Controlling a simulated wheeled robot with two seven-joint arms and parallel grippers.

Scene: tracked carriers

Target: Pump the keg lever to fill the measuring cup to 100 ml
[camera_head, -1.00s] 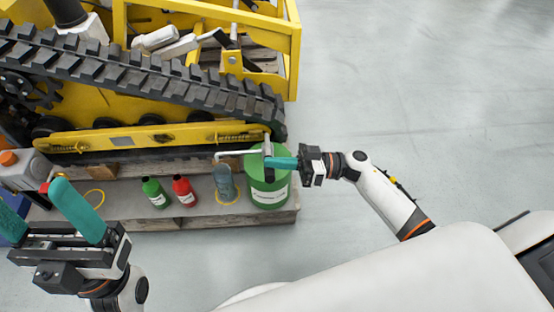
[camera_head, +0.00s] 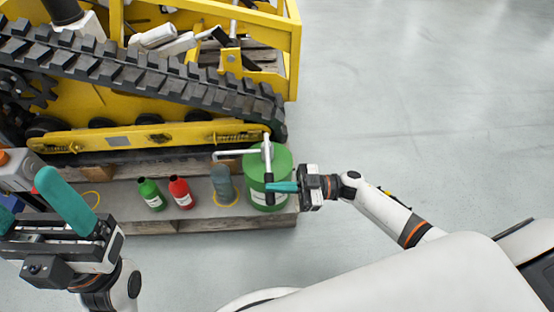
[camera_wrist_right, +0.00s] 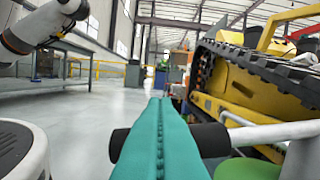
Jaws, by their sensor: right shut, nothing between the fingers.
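The green keg (camera_head: 282,160) stands at the right end of a low platform. Its lever (camera_head: 266,157) is pale with a black grip (camera_head: 268,170) and points toward me. My right gripper (camera_head: 272,187) is shut, its teal fingers lying across the grip; the grip also shows as a black bar (camera_wrist_right: 208,139) crossing behind the fingers in the right wrist view. The measuring cup (camera_head: 223,184), bluish-grey, stands left of the keg at a yellow ring, below the spout (camera_head: 235,152). Its liquid level is too small to read. My left gripper (camera_head: 30,195) is open and empty at lower left.
A green bottle (camera_head: 151,194) and a red bottle (camera_head: 181,192) stand left of the cup on the platform (camera_head: 135,220). The yellow tracked carrier (camera_head: 150,80) rises behind. Grey floor (camera_head: 420,100) is clear to the right.

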